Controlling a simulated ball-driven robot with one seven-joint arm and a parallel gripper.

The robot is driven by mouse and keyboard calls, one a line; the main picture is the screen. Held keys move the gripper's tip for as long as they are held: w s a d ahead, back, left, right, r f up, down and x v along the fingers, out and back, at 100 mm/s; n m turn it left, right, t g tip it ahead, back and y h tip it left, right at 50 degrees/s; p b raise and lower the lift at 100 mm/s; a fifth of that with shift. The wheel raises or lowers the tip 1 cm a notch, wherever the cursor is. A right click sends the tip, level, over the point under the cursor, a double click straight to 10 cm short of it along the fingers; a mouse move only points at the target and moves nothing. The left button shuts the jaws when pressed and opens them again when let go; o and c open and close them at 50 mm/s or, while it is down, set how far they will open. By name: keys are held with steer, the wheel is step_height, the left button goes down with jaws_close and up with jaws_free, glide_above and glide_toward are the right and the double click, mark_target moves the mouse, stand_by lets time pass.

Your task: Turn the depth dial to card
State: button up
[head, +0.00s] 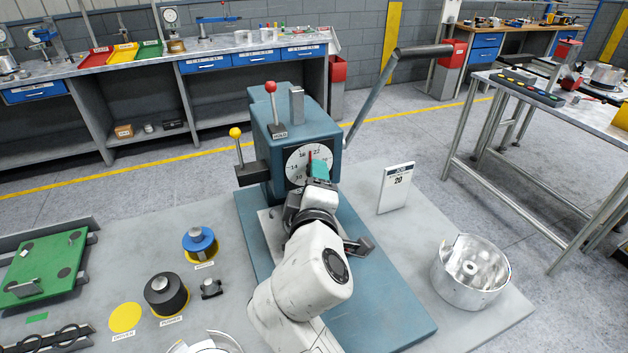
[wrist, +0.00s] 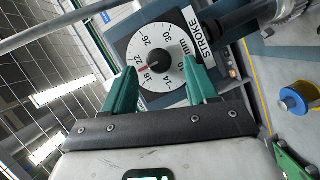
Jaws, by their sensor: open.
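The depth dial (head: 296,165) is a round white scale on the front of the blue-grey press (head: 322,130); it also shows in the wrist view (wrist: 167,88). Its black knob (wrist: 159,60) is at the centre. The red pointer (wrist: 144,69) lies between 18 and 22. The white job card (head: 396,188) stands upright right of the press and reads 20. My gripper (wrist: 159,66) is open, its teal fingers on either side of the dial's face in the wrist view. I cannot tell whether they touch the knob. In the head view my gripper hides the dial's lower right.
A red-knobbed lever (head: 272,100), a yellow-knobbed lever (head: 237,145) and a long dark-handled lever (head: 372,95) project from the press. A metal drum (head: 470,272) stands at right. Blue (head: 200,242) and black (head: 166,294) round parts and a green plate (head: 45,262) lie left.

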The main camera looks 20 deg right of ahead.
steer(key=b+v, duration=0.1)
steer(key=v, duration=0.7)
steer(key=shift+s, duration=0.35)
steer(key=shift+a, duration=0.1)
